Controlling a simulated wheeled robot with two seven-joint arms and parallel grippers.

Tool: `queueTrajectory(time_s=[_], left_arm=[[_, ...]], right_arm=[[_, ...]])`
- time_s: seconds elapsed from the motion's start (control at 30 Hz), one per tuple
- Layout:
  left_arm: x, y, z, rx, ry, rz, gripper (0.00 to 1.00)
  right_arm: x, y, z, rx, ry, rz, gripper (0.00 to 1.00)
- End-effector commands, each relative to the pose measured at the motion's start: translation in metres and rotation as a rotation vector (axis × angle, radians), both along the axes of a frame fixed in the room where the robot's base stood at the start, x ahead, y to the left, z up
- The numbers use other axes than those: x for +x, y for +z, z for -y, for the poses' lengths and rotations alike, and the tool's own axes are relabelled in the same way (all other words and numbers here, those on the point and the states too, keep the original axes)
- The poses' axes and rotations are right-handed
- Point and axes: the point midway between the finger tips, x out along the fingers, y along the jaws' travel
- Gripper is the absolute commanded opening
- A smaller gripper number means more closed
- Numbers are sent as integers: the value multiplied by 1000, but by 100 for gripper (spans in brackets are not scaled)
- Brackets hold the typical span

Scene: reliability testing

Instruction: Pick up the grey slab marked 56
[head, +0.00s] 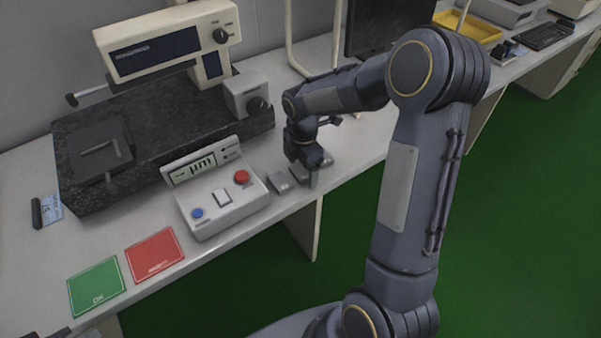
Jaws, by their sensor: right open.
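Several small grey slabs lie in a row on the bench, right of the white control box. The left one (280,182) shows clear of my right gripper (308,180). Another slab (299,174) is partly hidden by the gripper, and one more (326,161) shows just to its right. I cannot read a number on any slab, so I cannot tell which is marked 56. My right gripper is open, pointing down over the row; its fingers are small and dark here, and I cannot tell whether they touch a slab. My left gripper is not in view.
The white control box (225,215) with red and blue buttons stands left of the slabs. Behind is a black granite plate (175,115) with a measuring instrument (170,45). Green (97,287) and red (155,255) mats lie front left. The bench's front edge is close to the slabs.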

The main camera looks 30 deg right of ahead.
Motion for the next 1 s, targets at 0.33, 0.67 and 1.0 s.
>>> queueTrajectory(time_s=[0.33,0.67,1.0], left_arm=[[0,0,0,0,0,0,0],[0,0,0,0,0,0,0],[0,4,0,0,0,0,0]], right_arm=[[0,1,0,0,-1,0,50],[0,1,0,0,-1,1,29],[1,25,0,-1,-1,5,29]])
